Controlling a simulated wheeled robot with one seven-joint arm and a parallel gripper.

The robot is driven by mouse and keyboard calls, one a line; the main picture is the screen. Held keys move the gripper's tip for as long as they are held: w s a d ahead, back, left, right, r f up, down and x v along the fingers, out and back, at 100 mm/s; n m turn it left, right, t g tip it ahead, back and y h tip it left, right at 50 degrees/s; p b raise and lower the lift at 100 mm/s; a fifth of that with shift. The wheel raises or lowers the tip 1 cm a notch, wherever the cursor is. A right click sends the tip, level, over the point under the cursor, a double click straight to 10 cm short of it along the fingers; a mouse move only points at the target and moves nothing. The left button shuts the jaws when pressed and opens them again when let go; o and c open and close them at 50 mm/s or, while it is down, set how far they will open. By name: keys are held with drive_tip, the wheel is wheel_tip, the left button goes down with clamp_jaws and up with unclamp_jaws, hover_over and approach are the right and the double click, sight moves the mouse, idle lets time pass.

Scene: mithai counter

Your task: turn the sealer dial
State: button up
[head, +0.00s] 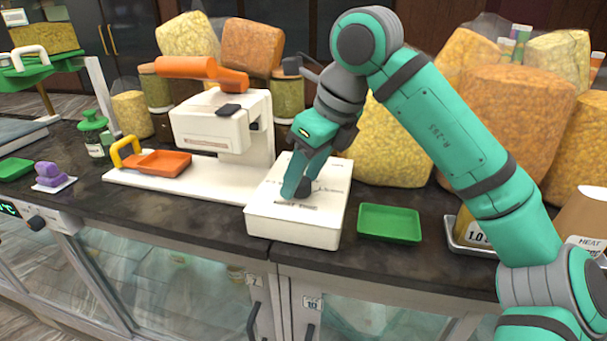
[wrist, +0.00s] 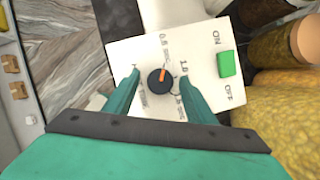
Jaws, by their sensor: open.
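The sealer's white control box (head: 293,224) stands on the counter in the head view. Its printed top face also fills the middle of the wrist view (wrist: 208,103). The dial (wrist: 153,85) is a round black knob with an orange pointer, among printed time marks. The pointer aims up and slightly right in that view. In the head view the dial (head: 304,188) is partly hidden by my fingers. My gripper (wrist: 158,76) is open, with one teal finger on each side of the dial. Gaps show between the fingers and the knob, so it is not gripped.
A green switch (wrist: 226,64) marked ON and OFF sits beside the dial. A white machine with an orange handle (head: 186,67) stands left of the box. A green tray (head: 389,224) lies to its right. Full bags (head: 392,142) crowd behind.

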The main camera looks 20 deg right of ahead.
drive_tip(key=c, duration=1)
drive_tip(key=shift+m, duration=0.4)
drive_tip(key=m+h, duration=0.1)
drive_tip(key=m, duration=0.1)
drive_tip(key=m+h, duration=0.1)
drive_tip(key=m, duration=0.1)
drive_tip(key=shift+s+a+m+t, duration=0.1)
drive_tip(key=shift+m+t, duration=0.3)
drive_tip(key=m, duration=0.2)
drive_tip(key=m+h, duration=0.1)
drive_tip(key=m, duration=0.1)
drive_tip(key=shift+a+h, duration=0.2)
drive_tip(key=shift+h, duration=0.1)
drive_tip(key=shift+m+h, duration=0.4)
drive_tip(key=shift+m, duration=0.6)
